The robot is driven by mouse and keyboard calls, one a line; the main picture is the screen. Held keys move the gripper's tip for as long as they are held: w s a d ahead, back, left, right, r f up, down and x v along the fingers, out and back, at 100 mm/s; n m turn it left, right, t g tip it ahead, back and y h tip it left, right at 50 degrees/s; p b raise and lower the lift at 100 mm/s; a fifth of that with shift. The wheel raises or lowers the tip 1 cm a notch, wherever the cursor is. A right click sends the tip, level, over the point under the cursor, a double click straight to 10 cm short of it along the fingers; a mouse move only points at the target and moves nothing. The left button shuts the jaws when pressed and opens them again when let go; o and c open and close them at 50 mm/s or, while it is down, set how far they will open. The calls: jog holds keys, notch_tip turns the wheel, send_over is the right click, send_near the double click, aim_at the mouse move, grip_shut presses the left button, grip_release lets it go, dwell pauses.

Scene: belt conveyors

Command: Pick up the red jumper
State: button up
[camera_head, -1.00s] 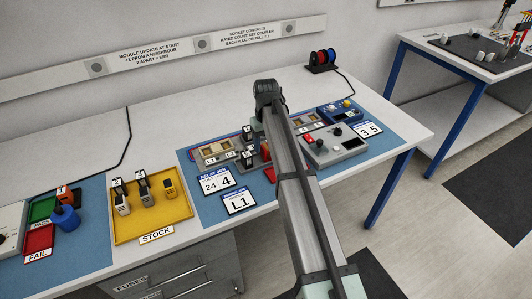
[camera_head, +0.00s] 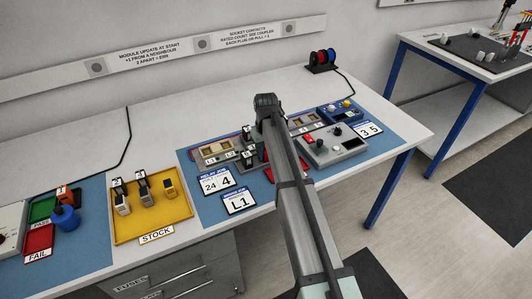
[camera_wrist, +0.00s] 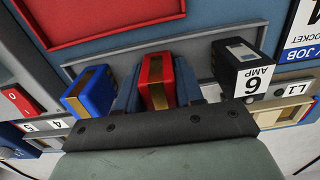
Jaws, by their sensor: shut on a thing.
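The red jumper (camera_wrist: 158,72) is a small red block with a brass-coloured strip, in the middle of the wrist view. My gripper (camera_wrist: 157,88) is shut on it, with one blue-grey finger on each side. The jumper stands at a grey strip, between a blue block (camera_wrist: 92,90) and a black block marked 6 AMP (camera_wrist: 243,68). I cannot tell whether it is seated or lifted clear. In the head view, my arm largely covers the gripper and the jumper.
A yellow STOCK tray (camera_head: 126,232) with several blocks lies left of the blue mat (camera_head: 208,213). A grey box with a red switch and knobs (camera_head: 350,146) stands right of my arm. Job cards (camera_head: 240,203) lie at the front.

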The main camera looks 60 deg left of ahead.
jog(key=c, duration=0.5)
jog(key=shift+o, duration=0.2)
notch_tip(320, 180, up, 10)
jog(key=shift+r, duration=0.1)
dwell(0.3)
